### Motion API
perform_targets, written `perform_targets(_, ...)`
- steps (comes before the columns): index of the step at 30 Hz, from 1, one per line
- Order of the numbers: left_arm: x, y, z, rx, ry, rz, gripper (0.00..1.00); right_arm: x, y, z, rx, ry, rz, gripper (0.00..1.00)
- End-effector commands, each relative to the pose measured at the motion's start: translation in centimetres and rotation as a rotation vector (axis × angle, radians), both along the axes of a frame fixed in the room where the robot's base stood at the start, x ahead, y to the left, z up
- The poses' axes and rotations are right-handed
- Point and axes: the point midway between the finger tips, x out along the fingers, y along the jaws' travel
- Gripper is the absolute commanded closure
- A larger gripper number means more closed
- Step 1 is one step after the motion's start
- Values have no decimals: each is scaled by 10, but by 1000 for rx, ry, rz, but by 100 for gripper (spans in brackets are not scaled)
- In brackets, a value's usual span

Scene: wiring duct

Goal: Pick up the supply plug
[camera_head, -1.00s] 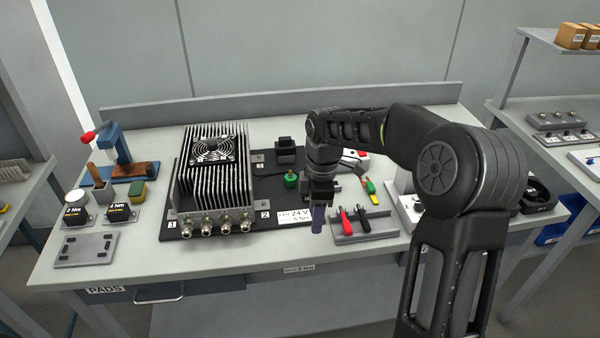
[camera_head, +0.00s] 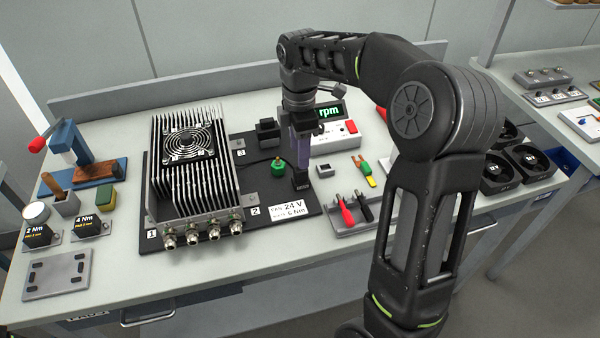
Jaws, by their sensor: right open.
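A green plug-like piece (camera_head: 278,167) with a thin black cable lies on the black base plate, right of the finned heat sink. A small black block (camera_head: 300,179) sits at the plate's right edge. I cannot tell for certain which of these pieces is the supply plug. My right gripper (camera_head: 302,163) points down just above the black block, to the right of the green piece. Its jaws are open, but the gap between them is hard to see. Whether it touches the block cannot be told. My left gripper is out of view.
The heat sink with fan (camera_head: 188,165) stands left of my gripper. A meter reading "rpm" (camera_head: 333,113) stands behind it. A grey rack with red and black probes (camera_head: 352,212) is in front to the right. Black fans (camera_head: 500,172) lie at the right.

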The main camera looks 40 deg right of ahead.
Motion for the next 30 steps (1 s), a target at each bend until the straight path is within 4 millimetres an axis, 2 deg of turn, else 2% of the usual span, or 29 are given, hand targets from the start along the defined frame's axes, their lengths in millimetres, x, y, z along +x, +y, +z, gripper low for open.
perform_targets(4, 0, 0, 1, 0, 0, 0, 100, -1, 0, -14, 0, 2, -1, 53)
perform_targets(15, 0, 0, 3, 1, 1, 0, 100, -1, 0, -19, 1, 2, 0, 53)
perform_targets(24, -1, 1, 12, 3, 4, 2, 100, -2, -2, -59, 0, 4, 0, 53)
perform_targets(30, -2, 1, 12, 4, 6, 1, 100, -1, -3, -67, 0, -1, -1, 53)
